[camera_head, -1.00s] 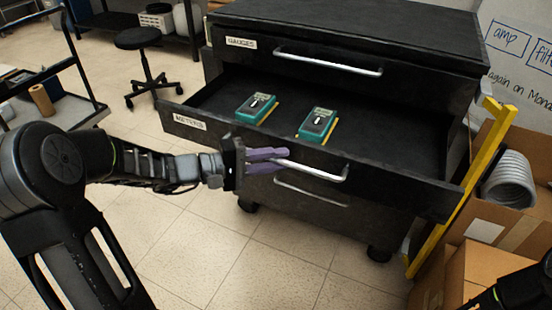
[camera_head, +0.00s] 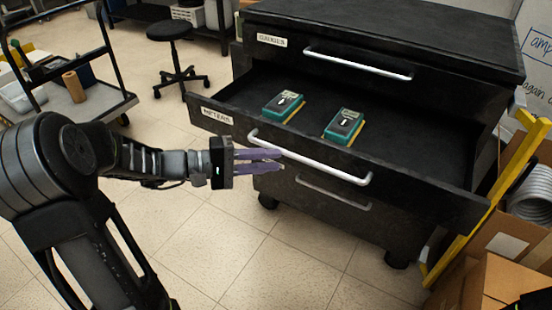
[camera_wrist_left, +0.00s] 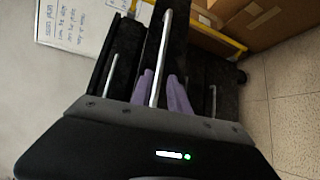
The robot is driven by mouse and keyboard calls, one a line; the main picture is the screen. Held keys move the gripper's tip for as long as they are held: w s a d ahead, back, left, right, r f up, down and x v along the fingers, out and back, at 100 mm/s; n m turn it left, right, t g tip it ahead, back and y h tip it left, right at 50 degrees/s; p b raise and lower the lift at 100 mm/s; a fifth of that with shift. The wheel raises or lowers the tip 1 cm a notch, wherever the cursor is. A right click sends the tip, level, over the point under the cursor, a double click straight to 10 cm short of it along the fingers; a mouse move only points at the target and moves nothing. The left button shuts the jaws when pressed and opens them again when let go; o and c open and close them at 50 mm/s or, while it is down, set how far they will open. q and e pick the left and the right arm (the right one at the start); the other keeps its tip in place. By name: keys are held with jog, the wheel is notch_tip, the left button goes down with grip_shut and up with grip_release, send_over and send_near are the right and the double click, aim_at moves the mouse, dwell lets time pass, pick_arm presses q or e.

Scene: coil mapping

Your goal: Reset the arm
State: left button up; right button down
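My left gripper (camera_head: 283,160) has purple fingers. They are apart, with a gap between them, in the head view and also in the left wrist view (camera_wrist_left: 162,90). The fingertips lie beside the left part of the open drawer's silver handle (camera_head: 315,163) in the head view. In the left wrist view the handle (camera_wrist_left: 160,58) shows in line with the gap, seemingly beyond the fingers. The METERS drawer (camera_head: 400,178) is pulled out. Two teal meters (camera_head: 283,106) (camera_head: 343,126) lie in it. My right gripper is not in view; only a dark piece of that arm shows at bottom right.
The black cabinet (camera_head: 400,30) has a closed GAUGES drawer above. A yellow frame (camera_head: 490,195) and cardboard boxes (camera_head: 505,275) stand to its right. A stool (camera_head: 170,32) and a cart (camera_head: 85,110) stand at the left. Floor in front is clear.

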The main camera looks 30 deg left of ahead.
pick_arm(q)
jog(key=shift+f, duration=0.1)
dwell(0.3)
jog(key=s+d+f+m+g+y, duration=0.3)
jog(key=s+d+f, duration=0.4)
jog(key=f, duration=0.6)
jog(key=s+d+f+m+g+y, duration=0.3)
jog(key=s+d+f, duration=0.4)
jog(key=f, duration=0.7)
jog(key=s+d+f+m+g+y, duration=0.2)
jog(key=s+d+f+g, duration=0.35)
jog(key=f, duration=0.75)
notch_tip(320, 180, up, 16)
jog(key=d+t+p, duration=0.1)
jog(key=d+p, duration=0.1)
jog(key=p, duration=1.4)
jog(key=shift+w, duration=0.15)
jog(key=shift+t, duration=0.25)
